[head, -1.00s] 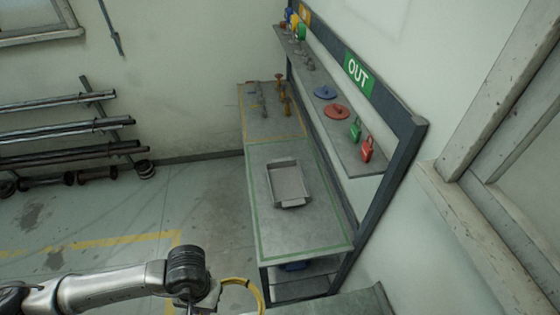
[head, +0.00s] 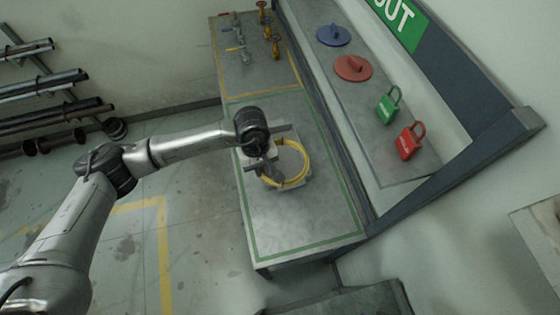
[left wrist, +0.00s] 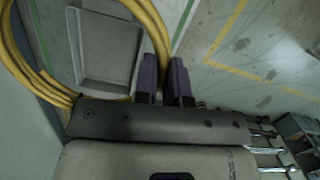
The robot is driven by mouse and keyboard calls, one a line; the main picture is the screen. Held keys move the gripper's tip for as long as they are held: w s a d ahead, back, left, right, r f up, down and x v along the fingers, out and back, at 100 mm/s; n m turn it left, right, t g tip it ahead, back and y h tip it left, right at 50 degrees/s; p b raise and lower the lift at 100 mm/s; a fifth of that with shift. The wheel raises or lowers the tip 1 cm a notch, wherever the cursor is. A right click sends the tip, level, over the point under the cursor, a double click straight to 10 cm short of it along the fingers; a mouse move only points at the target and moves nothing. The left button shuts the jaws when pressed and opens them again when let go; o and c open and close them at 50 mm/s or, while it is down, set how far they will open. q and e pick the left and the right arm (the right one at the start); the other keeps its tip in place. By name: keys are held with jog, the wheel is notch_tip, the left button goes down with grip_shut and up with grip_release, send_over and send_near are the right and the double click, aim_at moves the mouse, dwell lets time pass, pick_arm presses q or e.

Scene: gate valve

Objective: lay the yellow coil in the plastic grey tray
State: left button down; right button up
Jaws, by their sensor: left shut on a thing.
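The yellow coil (head: 305,165) is a loop of several strands. My left gripper (head: 265,171) is shut on the loop's near-left side, and in the left wrist view the coil (left wrist: 27,77) runs in between the two purple-grey fingers (left wrist: 165,75). The grey tray (left wrist: 107,47) is a shallow rectangle on the bench, seen partly through the loop. In the head view the coil and my arm cover much of the tray (head: 289,158). The coil appears to be held above the tray; the exact gap cannot be told. My right gripper is not in view.
The bench (head: 290,218) is clear in front of the tray. Valves (head: 275,46) stand at its far end. A shelf on the right holds a blue disc (head: 333,36), a red disc (head: 353,68), a green padlock (head: 388,106) and a red padlock (head: 408,141).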

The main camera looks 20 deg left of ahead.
aim_at(279, 168)
pick_arm(q)
jog(key=w+f+n+t+b, duration=0.2)
jog(key=w+f+n+b, duration=0.95)
jog(key=w+f, duration=0.2)
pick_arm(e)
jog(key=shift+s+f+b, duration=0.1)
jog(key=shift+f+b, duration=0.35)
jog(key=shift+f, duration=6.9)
pick_arm(q)
jog(key=shift+n+h, duration=0.25)
jog(key=shift+h, duration=0.05)
jog(key=shift+s+d+f+b, duration=0.15)
jog(key=shift+f+b, duration=0.5)
jog(key=shift+f, duration=0.95)
jog(key=shift+s+f+b, duration=0.15)
jog(key=shift+f+b, duration=0.5)
jog(key=shift+f, duration=1)
jog(key=shift+s+d+f+b, duration=0.15)
jog(key=shift+f+b, duration=0.5)
jog(key=shift+f, duration=0.95)
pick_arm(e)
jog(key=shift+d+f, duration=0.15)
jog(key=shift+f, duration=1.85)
pick_arm(q)
jog(key=c, duration=1.1)
grip_release()
